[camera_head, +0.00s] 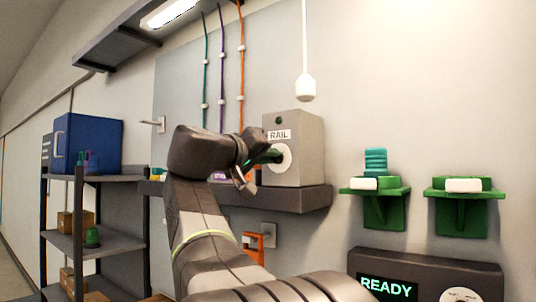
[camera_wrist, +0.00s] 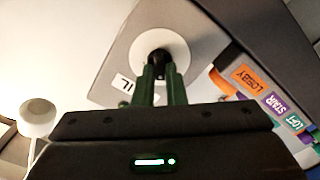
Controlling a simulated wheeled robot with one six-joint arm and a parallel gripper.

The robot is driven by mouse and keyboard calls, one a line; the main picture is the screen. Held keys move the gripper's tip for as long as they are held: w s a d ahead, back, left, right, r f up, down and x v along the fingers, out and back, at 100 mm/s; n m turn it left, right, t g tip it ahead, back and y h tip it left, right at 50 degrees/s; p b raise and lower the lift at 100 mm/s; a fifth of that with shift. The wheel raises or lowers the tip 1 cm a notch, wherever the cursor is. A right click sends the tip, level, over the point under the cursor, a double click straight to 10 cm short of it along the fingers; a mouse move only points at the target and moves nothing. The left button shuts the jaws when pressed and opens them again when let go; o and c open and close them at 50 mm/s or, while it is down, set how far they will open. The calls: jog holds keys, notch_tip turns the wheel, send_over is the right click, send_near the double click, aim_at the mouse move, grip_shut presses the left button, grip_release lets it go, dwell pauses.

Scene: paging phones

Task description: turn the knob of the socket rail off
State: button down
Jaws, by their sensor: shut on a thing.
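The socket rail is a grey box (camera_head: 306,140) labelled RAIL, on a dark wall shelf (camera_head: 300,198). A white round plate (camera_head: 284,160) is on its front, behind my gripper (camera_head: 268,157). In the wrist view the white plate (camera_wrist: 178,42) carries a dark knob (camera_wrist: 159,58) at its centre. The green fingers of my gripper (camera_wrist: 160,75) are shut on this knob. Part of the knob is hidden between the fingers. A small dark green spot (camera_head: 278,121) shows on the box above the label.
Coloured tags LOBBY (camera_wrist: 248,78), STAIR (camera_wrist: 274,103) and LOFT (camera_wrist: 294,122) lie beside the box. A white pendant (camera_head: 306,88) hangs on a cord close to the box. Green wall brackets (camera_head: 385,212) and a READY display (camera_head: 388,288) are at right. A shelf rack (camera_head: 115,243) stands at left.

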jog(key=shift+n, duration=0.6)
jog(key=c, duration=1.5)
grip_release()
jog(key=b+v, duration=0.2)
jog(key=v, duration=1.2)
jog(key=shift+b, duration=0.35)
jog(key=shift+w, duration=0.1)
jog(key=p+x, duration=0.3)
jog(key=x, duration=1.1)
jog(key=shift+a, duration=0.1)
